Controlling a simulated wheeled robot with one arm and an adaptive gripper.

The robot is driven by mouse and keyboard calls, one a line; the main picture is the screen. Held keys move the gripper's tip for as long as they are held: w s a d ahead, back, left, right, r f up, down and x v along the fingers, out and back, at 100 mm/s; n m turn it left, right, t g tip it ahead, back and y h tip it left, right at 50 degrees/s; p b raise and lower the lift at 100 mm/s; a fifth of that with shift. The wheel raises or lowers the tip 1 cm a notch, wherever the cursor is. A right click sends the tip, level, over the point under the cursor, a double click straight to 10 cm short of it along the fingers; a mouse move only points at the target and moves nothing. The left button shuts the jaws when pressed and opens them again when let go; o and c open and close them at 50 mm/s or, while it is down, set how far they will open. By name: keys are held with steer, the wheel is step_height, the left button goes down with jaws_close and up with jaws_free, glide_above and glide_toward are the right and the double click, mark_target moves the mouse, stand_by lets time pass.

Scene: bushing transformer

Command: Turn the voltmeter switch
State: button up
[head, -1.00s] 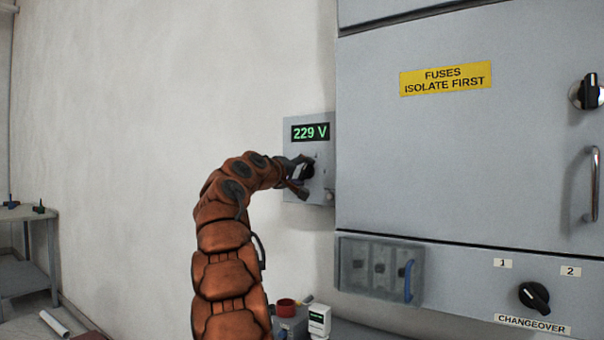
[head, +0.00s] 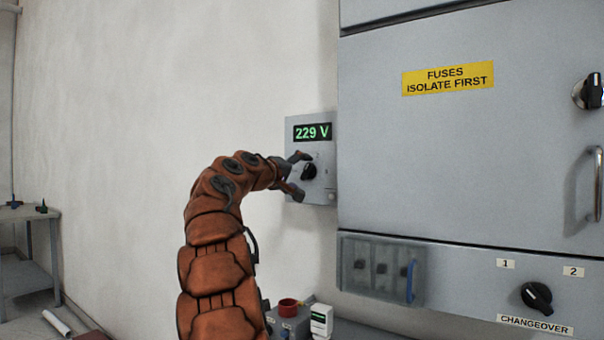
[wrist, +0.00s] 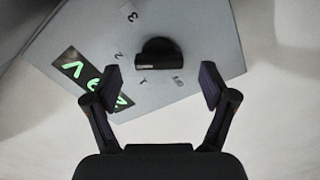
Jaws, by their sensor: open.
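The voltmeter box (head: 324,190) is a small grey panel on the wall, with a green display (head: 312,132) that reads 229 V. Its black switch knob (head: 309,171) sits below the display; the wrist view also shows the knob (wrist: 158,54), with small position marks around it. My gripper (head: 300,175) is open in front of the knob. In the wrist view my gripper (wrist: 160,88) has its two fingers spread apart, and the knob lies beyond the tips, roughly midway between them. No contact with the knob shows.
A large grey cabinet (head: 450,160) stands just right of the voltmeter box. It carries a changeover knob (head: 536,297), a handle (head: 598,195) and a clear-covered switch box (head: 378,268). A red round item (head: 288,307) and a white box (head: 321,320) sit below. Bare wall lies to the left.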

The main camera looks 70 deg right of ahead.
steer(key=v, duration=0.9)
steer(key=shift+a, duration=0.2)
stand_by(0.4)
steer(key=w+a+f+n+t+y, duration=0.1)
steer(key=w+a+f+t+y, duration=0.15)
steer(key=a+f, duration=0.6)
steer(key=w+a+f+n+t+y, duration=0.1)
steer(key=w+a+f+n+y, duration=0.2)
steer(key=f, duration=1)
steer(key=s+a+f+n+y, duration=0.1)
steer(key=a+f+y, duration=0.2)
steer(key=a+f, duration=0.65)
steer(key=s+a+f+y, duration=0.2)
steer(key=a+f+y, duration=0.2)
steer(key=a+f, duration=0.55)
steer(key=s+a+f+n+g+y, duration=0.1)
steer(key=s+a+f+y, duration=0.1)
steer(key=s+a+f, duration=0.45)
steer(key=s+a+f+n+g+y, duration=0.1)
steer(key=s+a, duration=0.3)
steer(key=a, duration=0.6)
steer(key=s+a+f+n+g+y, duration=0.1)
steer(key=s+a+f+y, duration=0.15)
steer(key=s+a, duration=0.45)
step_height(320, 180, up, 17)
steer(key=w+t+p, duration=0.1)
steer(key=w+p, duration=0.1)
steer(key=p, duration=1.4)
steer(key=shift+a+f+p, duration=0.2)
steer(key=shift+a+p, duration=0.2)
